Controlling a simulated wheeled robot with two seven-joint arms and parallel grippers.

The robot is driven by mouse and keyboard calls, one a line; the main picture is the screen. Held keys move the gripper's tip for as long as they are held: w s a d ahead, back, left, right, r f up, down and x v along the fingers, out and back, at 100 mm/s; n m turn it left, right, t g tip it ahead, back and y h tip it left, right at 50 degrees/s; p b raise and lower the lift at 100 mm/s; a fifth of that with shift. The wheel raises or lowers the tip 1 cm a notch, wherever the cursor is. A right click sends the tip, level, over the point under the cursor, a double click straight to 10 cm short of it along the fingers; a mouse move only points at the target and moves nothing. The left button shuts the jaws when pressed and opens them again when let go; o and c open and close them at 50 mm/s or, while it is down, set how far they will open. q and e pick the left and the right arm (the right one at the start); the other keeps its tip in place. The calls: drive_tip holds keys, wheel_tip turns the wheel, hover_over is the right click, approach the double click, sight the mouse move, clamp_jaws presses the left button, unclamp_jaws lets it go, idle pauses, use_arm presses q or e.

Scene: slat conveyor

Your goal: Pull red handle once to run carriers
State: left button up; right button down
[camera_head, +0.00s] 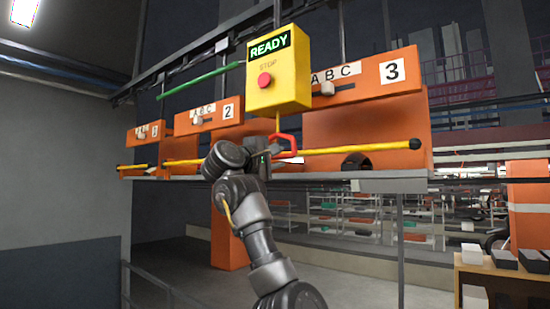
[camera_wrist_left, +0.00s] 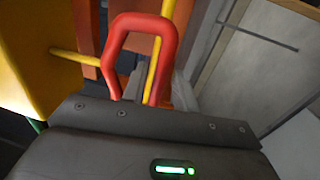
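The red handle (camera_head: 283,142) is a loop hanging below the yellow control box (camera_head: 280,75), whose green sign reads READY and which has a red STOP button (camera_head: 264,80). My left gripper (camera_head: 270,156) is at the handle, just left of and below it. In the left wrist view the red loop (camera_wrist_left: 170,45) stands upright right in front of the gripper body. A grey part shows through the loop. The fingertips are mostly hidden, so I cannot tell whether they close on the handle. My right gripper is not in view.
Orange stations with A B C labels line the conveyor, numbered 2 (camera_head: 228,111) and 3 (camera_head: 392,70). A yellow rail (camera_head: 370,147) runs along their front. A green bar (camera_head: 200,80) slopes left of the box. A wooden box (camera_head: 500,275) stands at lower right.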

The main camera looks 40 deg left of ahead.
use_arm(q)
clamp_jaws()
drive_tip(key=shift+f, duration=0.15)
wheel_tip(320, 180, down, 6)
drive_tip(key=b, duration=0.6)
